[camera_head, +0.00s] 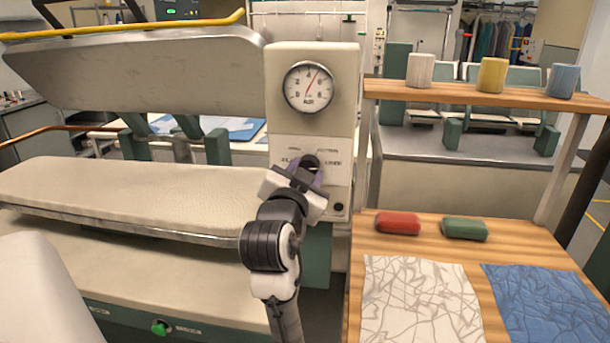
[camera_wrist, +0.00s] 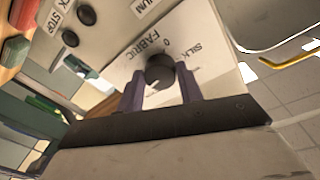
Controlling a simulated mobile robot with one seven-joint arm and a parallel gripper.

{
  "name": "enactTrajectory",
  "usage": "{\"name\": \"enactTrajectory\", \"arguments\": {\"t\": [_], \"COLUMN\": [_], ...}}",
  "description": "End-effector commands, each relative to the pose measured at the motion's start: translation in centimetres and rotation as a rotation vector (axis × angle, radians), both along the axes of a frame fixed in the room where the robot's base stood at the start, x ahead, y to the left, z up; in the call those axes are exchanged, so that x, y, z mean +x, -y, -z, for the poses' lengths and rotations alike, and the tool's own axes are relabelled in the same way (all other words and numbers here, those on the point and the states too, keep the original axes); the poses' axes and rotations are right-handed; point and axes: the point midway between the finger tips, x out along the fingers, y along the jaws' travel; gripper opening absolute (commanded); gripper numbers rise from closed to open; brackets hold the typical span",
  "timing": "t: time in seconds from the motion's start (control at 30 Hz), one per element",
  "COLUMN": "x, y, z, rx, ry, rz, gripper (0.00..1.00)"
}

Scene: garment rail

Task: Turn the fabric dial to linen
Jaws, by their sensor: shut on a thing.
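The fabric dial is a small dark round knob (camera_wrist: 159,67) on a white plate marked FABRIC, 0 and SILK in the wrist view. A short pale mark shows on the knob's lower edge, between the fingers. In the head view the knob (camera_head: 311,159) sits on the cream control column below the gauge, partly hidden by my gripper. My gripper (camera_head: 306,175) is at the column front, its two purple-grey fingers (camera_wrist: 160,82) shut on the knob's sides. The linen label cannot be read for sure.
An air gauge (camera_head: 310,87) is above the dial. A raised press head (camera_head: 140,68) and padded press bed (camera_head: 130,196) are at left. At right, a wooden table holds red (camera_head: 398,223) and green (camera_head: 465,229) blocks and white (camera_head: 420,300) and blue (camera_head: 550,300) cloths.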

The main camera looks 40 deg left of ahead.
Motion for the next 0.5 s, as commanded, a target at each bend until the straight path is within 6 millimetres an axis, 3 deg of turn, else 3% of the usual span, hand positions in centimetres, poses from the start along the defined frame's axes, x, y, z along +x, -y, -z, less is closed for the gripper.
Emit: {"name": "enactTrajectory", "arguments": {"t": [0.5], "x": [0.04], "y": [0.02], "z": [-0.11], "rx": [0.057], "ry": [-0.032], "rz": [0.001], "gripper": [0.14]}}
